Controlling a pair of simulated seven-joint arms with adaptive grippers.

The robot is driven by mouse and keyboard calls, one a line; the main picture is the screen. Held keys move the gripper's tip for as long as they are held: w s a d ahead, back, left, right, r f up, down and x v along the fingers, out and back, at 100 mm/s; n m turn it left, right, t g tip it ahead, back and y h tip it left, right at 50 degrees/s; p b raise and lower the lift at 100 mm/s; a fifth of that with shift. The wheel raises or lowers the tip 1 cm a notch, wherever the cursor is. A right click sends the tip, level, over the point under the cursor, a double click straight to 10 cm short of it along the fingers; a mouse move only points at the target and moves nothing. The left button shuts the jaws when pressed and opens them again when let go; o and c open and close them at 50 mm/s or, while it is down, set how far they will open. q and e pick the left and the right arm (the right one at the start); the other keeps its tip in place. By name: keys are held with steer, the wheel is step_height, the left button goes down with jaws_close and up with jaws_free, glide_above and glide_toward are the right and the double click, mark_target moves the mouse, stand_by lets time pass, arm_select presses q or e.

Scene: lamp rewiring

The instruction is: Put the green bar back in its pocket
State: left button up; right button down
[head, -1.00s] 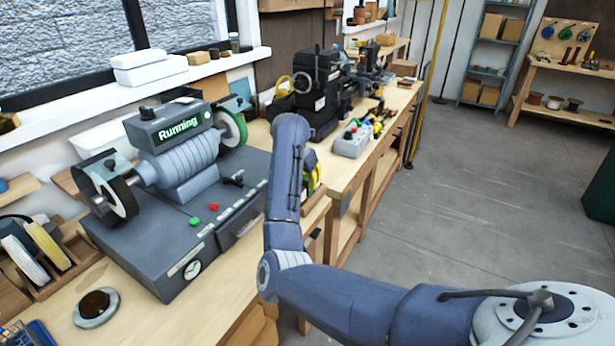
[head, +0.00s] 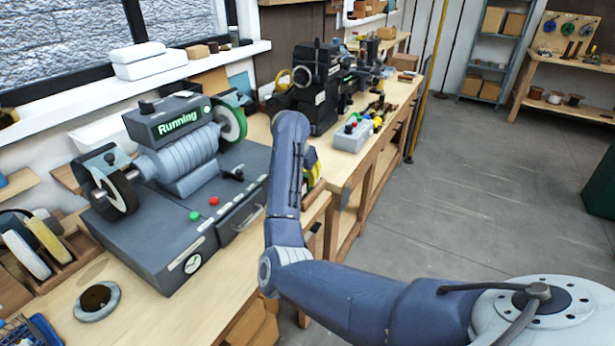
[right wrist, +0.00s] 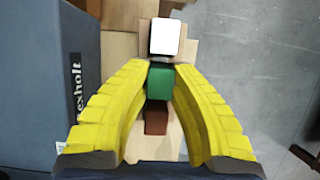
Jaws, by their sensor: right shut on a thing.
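In the right wrist view the green bar (right wrist: 160,82) is between the yellow fingers of my right gripper (right wrist: 161,70), which is shut on it near the fingertips. A white bar (right wrist: 165,37) stands just beyond it and a brown bar (right wrist: 156,120) just nearer, in line with it over pale wood. The green bar's lower end is hidden, so I cannot tell how deep it sits in a pocket. In the head view only a bit of the right gripper's yellow fingers (head: 312,168) shows behind my right arm. My left gripper is not in view.
The grey machine (head: 178,225), its display reading "Running", stands left of my right arm. Its blue-grey side (right wrist: 50,90) is close left of the fingers in the wrist view. A grey box (head: 352,136) stands farther along the bench. Open floor (head: 470,180) lies to the right.

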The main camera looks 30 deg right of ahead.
steer(key=shift+f, duration=0.1)
steer(key=c, duration=1.2)
jaws_free()
steer(key=shift+c, duration=0.2)
